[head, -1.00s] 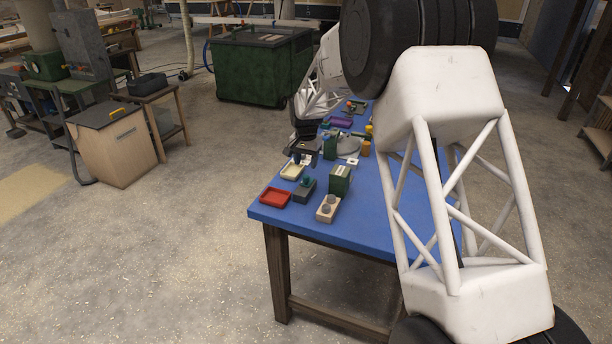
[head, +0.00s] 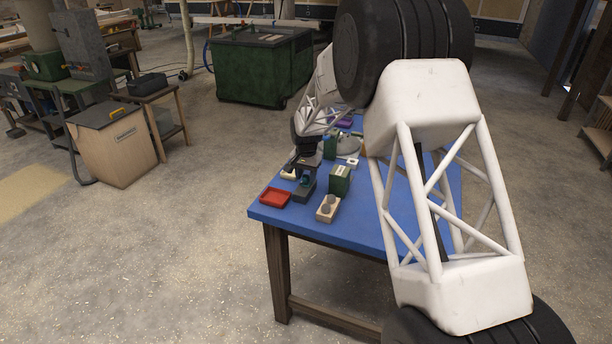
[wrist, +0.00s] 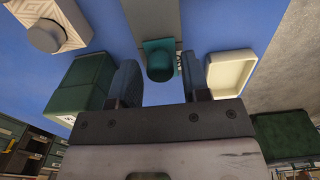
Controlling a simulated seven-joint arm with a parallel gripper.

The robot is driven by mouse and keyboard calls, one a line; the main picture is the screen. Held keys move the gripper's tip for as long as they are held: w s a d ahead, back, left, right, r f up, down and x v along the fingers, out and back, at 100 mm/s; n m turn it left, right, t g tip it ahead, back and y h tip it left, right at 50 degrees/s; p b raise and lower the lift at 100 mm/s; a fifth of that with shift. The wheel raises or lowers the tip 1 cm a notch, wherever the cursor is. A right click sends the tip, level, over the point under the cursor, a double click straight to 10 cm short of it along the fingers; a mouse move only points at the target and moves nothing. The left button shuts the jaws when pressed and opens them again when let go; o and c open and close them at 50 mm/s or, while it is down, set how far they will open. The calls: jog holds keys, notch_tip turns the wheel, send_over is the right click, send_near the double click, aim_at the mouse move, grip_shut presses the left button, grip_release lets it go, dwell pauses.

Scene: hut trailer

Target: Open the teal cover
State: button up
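The teal cover (wrist: 160,62) shows as a small rounded teal piece on a dark grey base (wrist: 150,15) in the wrist view. In the head view the dark grey base (head: 304,194) stands near the front of the blue table, and the teal piece (head: 307,181) is partly hidden by my gripper. My gripper (head: 306,168) is low over it. In the wrist view my gripper (wrist: 158,75) is open, with one finger on each side of the teal cover and a gap visible beside it. I cannot tell whether either finger touches it.
A red tray (head: 275,196) lies at the left front. A cream tray (wrist: 230,72) is close to one finger. The blue table's (head: 370,218) front right is clear.

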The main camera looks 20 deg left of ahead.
grip_shut()
jog(key=shift+s, duration=2.55)
jog(key=shift+o, duration=1.1)
grip_release()
jog(key=shift+r, duration=0.1)
